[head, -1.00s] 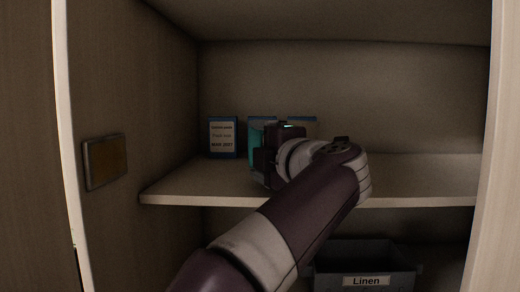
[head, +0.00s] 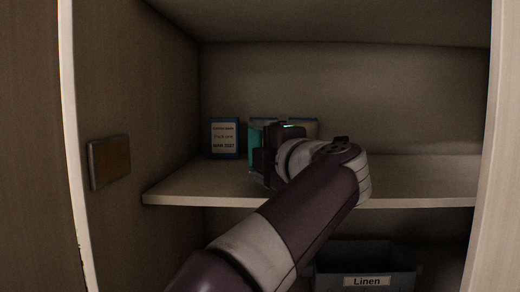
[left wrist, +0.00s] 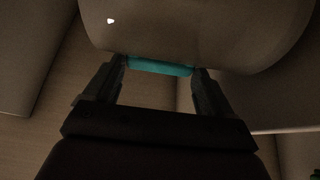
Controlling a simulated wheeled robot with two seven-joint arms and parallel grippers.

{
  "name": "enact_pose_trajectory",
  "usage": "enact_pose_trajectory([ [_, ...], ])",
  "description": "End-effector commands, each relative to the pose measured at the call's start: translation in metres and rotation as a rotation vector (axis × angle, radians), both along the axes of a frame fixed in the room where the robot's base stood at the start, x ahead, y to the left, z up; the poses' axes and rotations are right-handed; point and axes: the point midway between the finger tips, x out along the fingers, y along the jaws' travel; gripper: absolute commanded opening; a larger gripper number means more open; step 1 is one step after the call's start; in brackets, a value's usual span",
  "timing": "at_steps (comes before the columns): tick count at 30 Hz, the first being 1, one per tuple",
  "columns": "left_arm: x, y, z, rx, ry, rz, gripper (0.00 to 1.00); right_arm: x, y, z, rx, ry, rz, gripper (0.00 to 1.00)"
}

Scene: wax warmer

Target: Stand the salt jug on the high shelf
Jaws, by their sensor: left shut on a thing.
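My left gripper (head: 264,158) is over the high shelf (head: 420,180), with its arm reaching in from the lower left. In the left wrist view the gripper (left wrist: 160,80) is shut on a teal strip, which looks like the handle of the salt jug (left wrist: 160,66). A large pale rounded body shows just beyond the strip. In the head view only a teal piece (head: 255,138) shows beside the gripper; the gripper and wrist hide the rest. I cannot tell whether the jug's base touches the shelf. My right gripper is not in view.
A blue-edged box with a printed label (head: 224,138) stands at the left back of the shelf. Similar boxes (head: 303,127) are partly hidden behind my gripper. The shelf's right side is clear. A dark "Linen" bin (head: 367,262) sits below. Cabinet walls close both sides.

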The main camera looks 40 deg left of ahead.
Motion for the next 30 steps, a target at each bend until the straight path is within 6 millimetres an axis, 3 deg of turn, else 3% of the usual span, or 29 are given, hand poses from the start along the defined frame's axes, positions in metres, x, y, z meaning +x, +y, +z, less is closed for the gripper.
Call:
enact_pose_trajectory([
  [30,-0.0004,0.0000,-0.0078,0.000,-0.001,0.000,0.01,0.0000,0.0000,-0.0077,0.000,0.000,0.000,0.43],
])
